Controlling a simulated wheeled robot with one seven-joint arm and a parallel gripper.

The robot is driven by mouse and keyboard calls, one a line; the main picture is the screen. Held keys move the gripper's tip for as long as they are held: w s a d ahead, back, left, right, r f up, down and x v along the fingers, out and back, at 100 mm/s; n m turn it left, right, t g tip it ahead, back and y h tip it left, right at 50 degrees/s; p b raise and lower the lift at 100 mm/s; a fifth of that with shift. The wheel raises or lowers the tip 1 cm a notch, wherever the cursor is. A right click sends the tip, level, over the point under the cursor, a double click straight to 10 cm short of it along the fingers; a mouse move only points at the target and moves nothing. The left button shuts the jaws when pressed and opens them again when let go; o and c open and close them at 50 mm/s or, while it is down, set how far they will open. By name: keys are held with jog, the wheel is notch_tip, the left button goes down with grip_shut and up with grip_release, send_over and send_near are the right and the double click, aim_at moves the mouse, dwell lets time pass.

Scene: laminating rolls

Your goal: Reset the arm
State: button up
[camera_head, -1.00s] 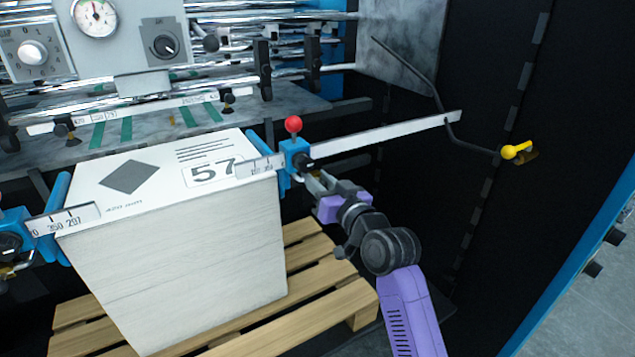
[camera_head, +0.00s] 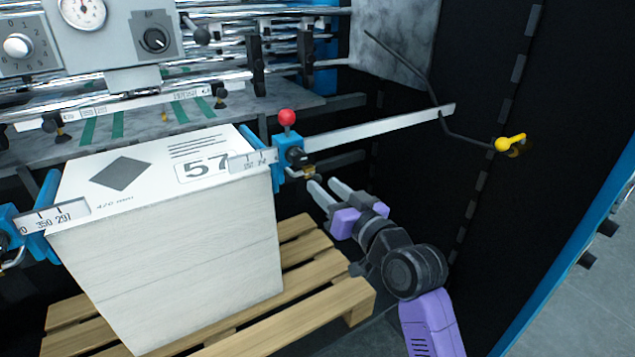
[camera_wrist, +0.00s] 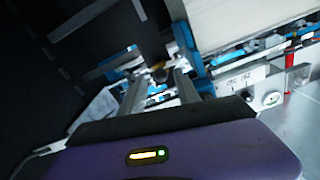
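My gripper (camera_head: 326,190), purple with two grey fingers, is in the head view just right of and below the blue side guide (camera_head: 290,155) with the red knob (camera_head: 287,117). Its fingers are apart with nothing between them, and a gap separates them from the guide. In the wrist view the two fingers (camera_wrist: 171,88) are also spread, with a small brass-coloured part (camera_wrist: 158,73) of the guide beyond their tips.
A white stack (camera_head: 170,270) marked 57 stands on a wooden pallet (camera_head: 335,303) at left. A ruler bar (camera_head: 380,127) and a bent rod with a yellow handle (camera_head: 510,143) are above my gripper. A dark panel (camera_head: 540,200) stands at right.

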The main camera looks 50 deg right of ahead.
jog(key=shift+s+a, duration=0.2)
jog(key=shift+s, duration=0.5)
jog(key=shift+r, duration=0.2)
jog(key=s+a+f+n+g+y, duration=0.1)
jog(key=s+a+f, duration=0.3)
jog(key=s+a, duration=0.3)
jog(key=s+a+f+n+y, duration=0.2)
jog(key=s+a+f, duration=0.3)
jog(key=s, duration=0.9)
jog(key=s+a+f+n+g+y, duration=0.1)
jog(key=s+a+f, duration=0.4)
jog(key=s+a, duration=0.6)
jog(key=shift+s+n+g+y, duration=0.3)
jog(key=shift+n+y, duration=0.2)
jog(key=shift+n, duration=0.2)
jog(key=shift+f, duration=0.1)
dwell(0.7)
